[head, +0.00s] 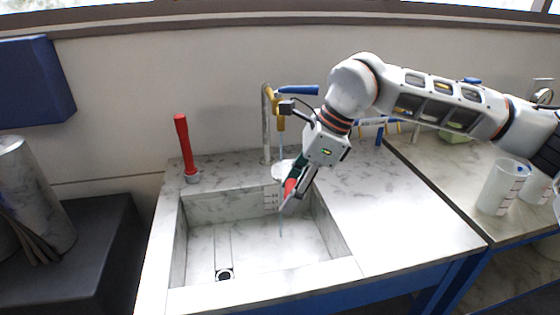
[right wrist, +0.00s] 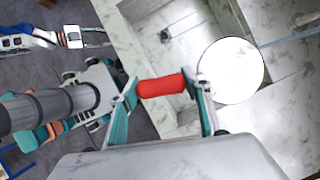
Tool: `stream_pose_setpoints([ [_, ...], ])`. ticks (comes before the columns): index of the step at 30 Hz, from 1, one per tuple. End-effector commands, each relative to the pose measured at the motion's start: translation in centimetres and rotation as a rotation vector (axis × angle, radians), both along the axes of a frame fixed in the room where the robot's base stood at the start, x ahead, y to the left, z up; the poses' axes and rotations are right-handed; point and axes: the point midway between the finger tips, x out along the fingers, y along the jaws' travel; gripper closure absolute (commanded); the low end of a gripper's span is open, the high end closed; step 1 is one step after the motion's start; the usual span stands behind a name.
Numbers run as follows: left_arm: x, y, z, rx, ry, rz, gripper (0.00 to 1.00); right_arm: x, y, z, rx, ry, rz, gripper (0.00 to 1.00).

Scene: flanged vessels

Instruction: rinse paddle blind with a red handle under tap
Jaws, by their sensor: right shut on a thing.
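My right gripper (head: 297,190) is shut on the red handle of the paddle blind, over the sink. In the right wrist view the red handle (right wrist: 162,86) lies between my right fingers (right wrist: 168,92). The blind's pale round disc (right wrist: 231,71) sticks out past one finger; in the head view the disc (head: 281,171) is partly hidden by the gripper. The brass tap (head: 278,108) has a blue lever and is running. Its thin bluish stream (head: 281,146) comes down to the disc, and water shows below it. What looks like my left gripper is small in the right wrist view.
The marble sink (head: 285,245) is empty around its drain. A separate red-handled tool (head: 183,145) stands at the back left of the counter. The counter right of the sink is mostly clear. Clear measuring beakers (head: 503,187) stand on the side table. A blue box (head: 36,78) hangs left.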

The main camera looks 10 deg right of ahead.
Motion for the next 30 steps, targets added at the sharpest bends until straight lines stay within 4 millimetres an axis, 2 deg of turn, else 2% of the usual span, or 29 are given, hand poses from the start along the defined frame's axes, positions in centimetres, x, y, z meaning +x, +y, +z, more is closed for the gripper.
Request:
stream_pose_setpoints([
  [13, 0.0, 0.0, 0.1, 0.000, 0.000, 0.000, 0.68, -0.1, 0.0, 0.4, 0.002, -0.005, 0.001, 0.94],
  [30, 0.1, 0.0, 0.7, -0.001, -0.002, 0.000, 0.68, -3.8, -0.1, 3.3, 0.003, -0.006, 0.001, 0.94],
])
